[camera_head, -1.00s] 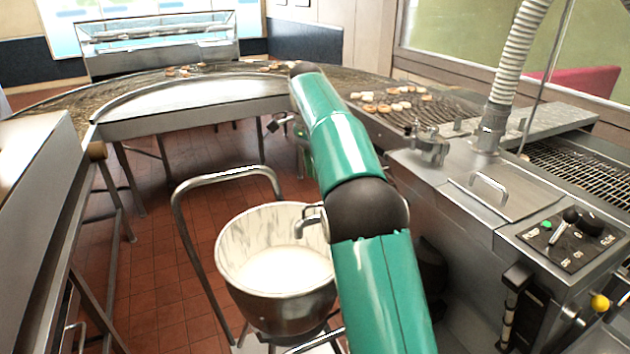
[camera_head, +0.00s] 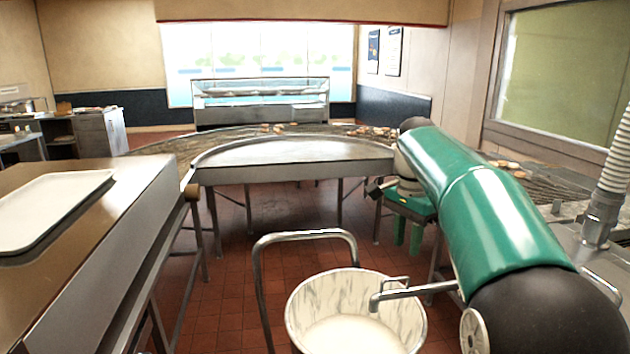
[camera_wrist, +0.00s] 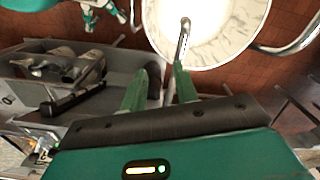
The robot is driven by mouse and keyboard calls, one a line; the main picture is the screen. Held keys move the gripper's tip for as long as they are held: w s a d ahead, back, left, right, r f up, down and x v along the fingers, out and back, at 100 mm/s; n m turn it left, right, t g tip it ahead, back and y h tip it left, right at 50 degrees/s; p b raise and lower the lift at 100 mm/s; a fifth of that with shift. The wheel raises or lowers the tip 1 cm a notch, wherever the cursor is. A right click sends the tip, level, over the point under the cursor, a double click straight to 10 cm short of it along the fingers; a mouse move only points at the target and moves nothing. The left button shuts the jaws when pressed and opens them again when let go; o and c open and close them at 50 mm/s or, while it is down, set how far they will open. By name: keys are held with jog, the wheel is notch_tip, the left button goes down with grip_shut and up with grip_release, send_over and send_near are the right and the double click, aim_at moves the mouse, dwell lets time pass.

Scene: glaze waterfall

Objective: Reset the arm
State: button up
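My gripper (camera_head: 407,242) hangs at the far end of my green arm, its two green fingers pointing down. In the wrist view my gripper (camera_wrist: 160,75) is open, with a clear gap between the fingers and nothing held.
A curved conveyor (camera_head: 290,152) with doughnuts spans the back. A steel counter (camera_head: 120,225) with a white tray (camera_head: 48,208) stands at left. A metal handle frame (camera_head: 305,236) rises beside the bowl. Machinery is at right. Red tiled floor (camera_head: 290,215) is open in the middle.

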jog(key=s+a+f+n+t, duration=0.1)
jog(key=s+f+n+t, duration=0.1)
jog(key=s, duration=0.7)
jog(key=s+a+f+n+t, duration=0.1)
jog(key=s+f+n, duration=0.3)
jog(key=s, duration=0.6)
jog(key=s+a+f+n+t, duration=0.1)
jog(key=s+f+n, duration=0.3)
jog(key=s, duration=0.5)
jog(key=shift+s+a+n+t, duration=0.3)
jog(key=shift+a+n+t, duration=0.05)
jog(key=shift+n+t, duration=0.6)
